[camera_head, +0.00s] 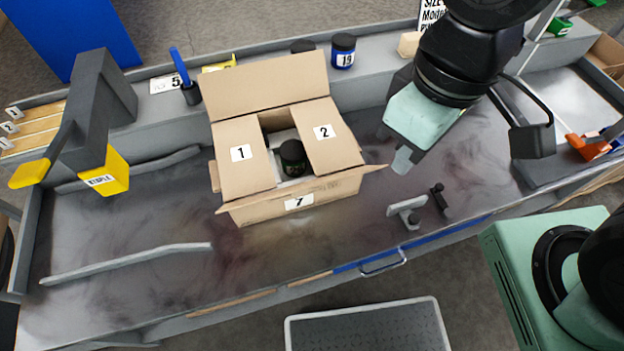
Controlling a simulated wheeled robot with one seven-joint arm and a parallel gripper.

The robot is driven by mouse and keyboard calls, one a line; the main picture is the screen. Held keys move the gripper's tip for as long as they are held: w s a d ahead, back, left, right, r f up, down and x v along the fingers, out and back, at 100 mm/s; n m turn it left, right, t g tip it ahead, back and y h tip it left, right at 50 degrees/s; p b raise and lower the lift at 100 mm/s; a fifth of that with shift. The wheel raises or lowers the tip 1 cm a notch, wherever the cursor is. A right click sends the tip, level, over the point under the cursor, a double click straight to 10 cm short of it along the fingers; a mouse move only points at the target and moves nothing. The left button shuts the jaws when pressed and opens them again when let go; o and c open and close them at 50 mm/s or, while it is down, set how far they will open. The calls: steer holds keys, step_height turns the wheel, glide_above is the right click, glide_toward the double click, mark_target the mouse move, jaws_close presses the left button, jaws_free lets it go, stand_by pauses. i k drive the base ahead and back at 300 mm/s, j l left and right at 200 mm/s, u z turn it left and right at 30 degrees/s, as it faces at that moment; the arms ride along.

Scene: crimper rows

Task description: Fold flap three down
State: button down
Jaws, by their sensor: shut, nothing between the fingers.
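An open cardboard carton (318,200) stands on the grey bench. The left flap marked 1 (245,175) and the right flap marked 2 (332,150) lie folded inward, with a gap between them. A black jar (293,158) shows in that gap. The wide far flap (265,85) stands up and leans back; I see no number on it. A tag reading 7 (299,202) is on the near side. I see no flap with a readable 3. My gripper (402,160) is shut and empty, to the right of the carton and apart from it.
A yellow-headed machine (103,175) stands at left. A jar marked 19 (343,50) is on the back ledge. A small grey fixture (407,207) sits right of the carton. A curved rail (130,262) crosses the left bench. A grey tray (290,332) is in front.

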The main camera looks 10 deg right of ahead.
mark_target(248, 201)
steer(key=k+l+u, duration=0.4)
steer(key=k+l, duration=0.25)
steer(key=k, duration=0.1)
